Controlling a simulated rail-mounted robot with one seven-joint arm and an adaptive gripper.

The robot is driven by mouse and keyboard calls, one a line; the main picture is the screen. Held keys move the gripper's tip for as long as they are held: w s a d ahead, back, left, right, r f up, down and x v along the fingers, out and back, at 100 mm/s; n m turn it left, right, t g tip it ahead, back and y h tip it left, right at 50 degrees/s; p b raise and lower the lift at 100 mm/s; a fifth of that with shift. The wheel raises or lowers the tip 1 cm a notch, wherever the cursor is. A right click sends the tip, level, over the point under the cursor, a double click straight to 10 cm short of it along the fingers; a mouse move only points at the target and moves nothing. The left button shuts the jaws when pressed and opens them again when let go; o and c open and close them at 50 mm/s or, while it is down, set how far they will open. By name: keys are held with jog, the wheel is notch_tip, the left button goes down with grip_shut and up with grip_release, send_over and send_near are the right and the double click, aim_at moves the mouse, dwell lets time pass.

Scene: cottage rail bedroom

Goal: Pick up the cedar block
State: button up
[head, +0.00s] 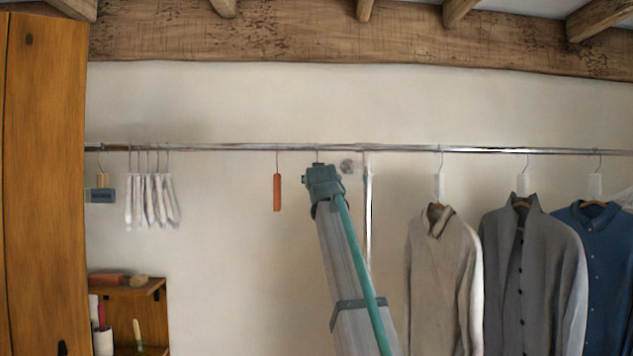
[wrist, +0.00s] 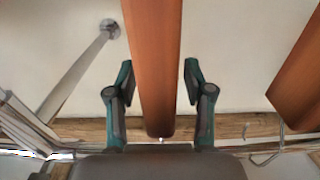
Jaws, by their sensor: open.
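A reddish-brown cedar block (wrist: 154,60) hangs between the two fingers of my gripper (wrist: 157,82) in the wrist view. The fingers stand open, with a gap on each side of the block. In the head view my gripper (head: 322,180) is up near the rail, and a hook shows just above it; the block there is hidden behind my gripper and arm. A second, similar block (head: 277,192) hangs from the rail just to the left, and it also shows at the right edge of the wrist view (wrist: 301,75).
The metal rail (head: 230,147) runs across the wall, with a support post (head: 368,210). Several garments (head: 440,270) hang at right. A wooden shelf (head: 150,288) and cabinet (head: 45,180) stand at left.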

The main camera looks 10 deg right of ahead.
grip_shut()
jog(key=shift+r, duration=0.1)
dwell(0.3)
jog(key=s+a+r, duration=0.1)
jog(key=s+r, duration=0.2)
jog(key=s, duration=1.4)
jog(key=shift+s+a+r, duration=0.15)
jog(key=shift+s+a, duration=0.15)
jog(key=shift+a, duration=0.05)
